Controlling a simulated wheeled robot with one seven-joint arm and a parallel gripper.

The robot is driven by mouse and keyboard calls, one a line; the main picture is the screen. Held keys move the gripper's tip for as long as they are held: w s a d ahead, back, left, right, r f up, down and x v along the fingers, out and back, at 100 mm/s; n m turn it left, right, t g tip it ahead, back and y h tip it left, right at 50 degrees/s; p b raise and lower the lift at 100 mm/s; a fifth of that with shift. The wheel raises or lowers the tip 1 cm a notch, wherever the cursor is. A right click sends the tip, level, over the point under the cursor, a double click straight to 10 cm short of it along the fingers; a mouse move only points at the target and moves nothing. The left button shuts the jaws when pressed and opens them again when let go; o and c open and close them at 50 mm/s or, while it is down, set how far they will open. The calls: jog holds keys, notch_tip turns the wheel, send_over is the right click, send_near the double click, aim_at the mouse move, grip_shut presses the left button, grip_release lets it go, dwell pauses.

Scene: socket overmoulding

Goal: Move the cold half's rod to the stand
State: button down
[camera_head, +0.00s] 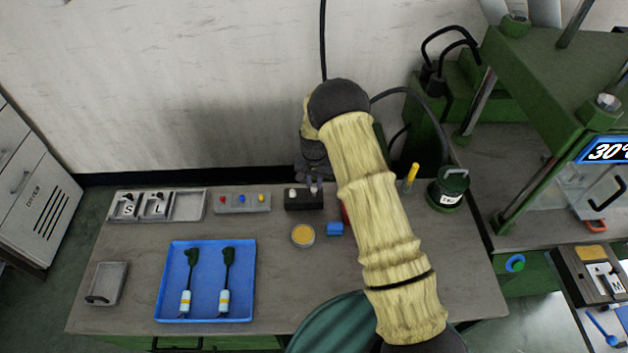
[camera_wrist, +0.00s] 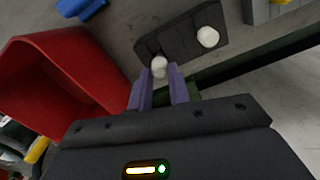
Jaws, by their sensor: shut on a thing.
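A black stand (camera_head: 304,203) sits near the back of the bench and also shows in the wrist view (camera_wrist: 183,38). One white-topped piece (camera_wrist: 207,37) is in the stand's far end. My gripper (camera_wrist: 161,76) is shut on a white-tipped rod (camera_wrist: 159,66), at the stand's other end. Only the rod's rounded white top shows between the purple fingertips; whether it is fully seated cannot be told. In the head view my gripper (camera_head: 314,184) is just above the stand, partly hidden by my arm.
A red bin (camera_wrist: 62,85) is close beside my gripper. A grey block with coloured knobs (camera_head: 243,203) is left of the stand. A yellow-filled dish (camera_head: 303,235) and blue block (camera_head: 335,229) are in front. A blue tray (camera_head: 208,287) holds two corded plugs. A green press (camera_head: 540,80) stands right.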

jog(key=shift+f+b, duration=0.45)
jog(key=shift+f, duration=0.4)
jog(key=c, duration=1.2)
grip_release()
jog(key=shift+c, duration=0.2)
notch_tip(320, 180, up, 17)
jog(key=b, duration=0.4)
jog(key=shift+r, duration=0.2)
